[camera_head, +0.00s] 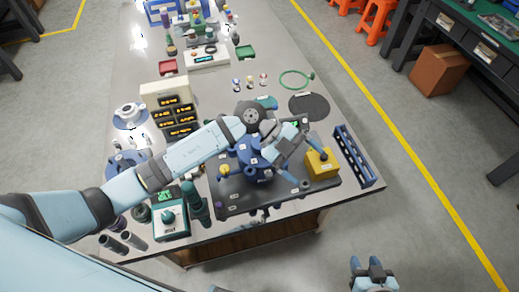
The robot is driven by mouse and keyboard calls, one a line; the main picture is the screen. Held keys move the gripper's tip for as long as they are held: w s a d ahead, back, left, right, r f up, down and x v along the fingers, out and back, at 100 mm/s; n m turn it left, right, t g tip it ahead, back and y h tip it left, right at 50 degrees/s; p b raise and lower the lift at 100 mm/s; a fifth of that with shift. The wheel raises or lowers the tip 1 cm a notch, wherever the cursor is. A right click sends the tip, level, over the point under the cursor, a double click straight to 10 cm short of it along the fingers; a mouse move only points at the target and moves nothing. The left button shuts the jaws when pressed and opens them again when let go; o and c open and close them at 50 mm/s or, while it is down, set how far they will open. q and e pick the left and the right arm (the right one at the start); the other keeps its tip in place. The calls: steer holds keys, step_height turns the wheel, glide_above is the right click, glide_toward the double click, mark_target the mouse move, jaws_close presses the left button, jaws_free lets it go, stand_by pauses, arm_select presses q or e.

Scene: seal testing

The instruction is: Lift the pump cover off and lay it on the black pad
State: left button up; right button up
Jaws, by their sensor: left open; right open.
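A blue pump (246,163) stands on a dark base plate (240,202) near the table's front edge. My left arm reaches across and partly hides it. I cannot tell its cover apart from its body. The round black pad (309,106) lies bare on the table behind and right of the plate. My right gripper (367,262) is open and empty, low in front of the table.
A blue rack (354,157) stands at the right edge. A green ring (295,79) lies behind the pad. Panels with lit displays (178,116) stand behind my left arm. A teal-topped instrument (170,218) and dark cylinders crowd the front left. The table between pad and small bottles is clear.

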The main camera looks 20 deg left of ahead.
arm_select(q)
steer(key=w+a+n+t+y, duration=0.3)
steer(key=w+a+n+y, duration=0.1)
steer(key=w+a+y, duration=0.9)
steer(key=shift+h, duration=0.4)
steer(key=f, duration=0.2)
steer(key=s+a+f, duration=0.1)
steer(key=f, duration=0.2)
steer(key=s+f+p, duration=0.1)
steer(key=f, duration=0.1)
steer(key=shift+a+f, duration=0.15)
steer(key=shift+f, duration=0.15)
step_height(320, 180, down, 5)
steer(key=shift+r+p, duration=0.1)
steer(key=shift+p, duration=0.8)
steer(key=shift+f, duration=0.3)
steer(key=c, duration=1.3)
steer(key=shift+w+r, duration=0.1)
steer(key=shift+c, duration=0.5)
steer(key=shift+r, duration=0.1)
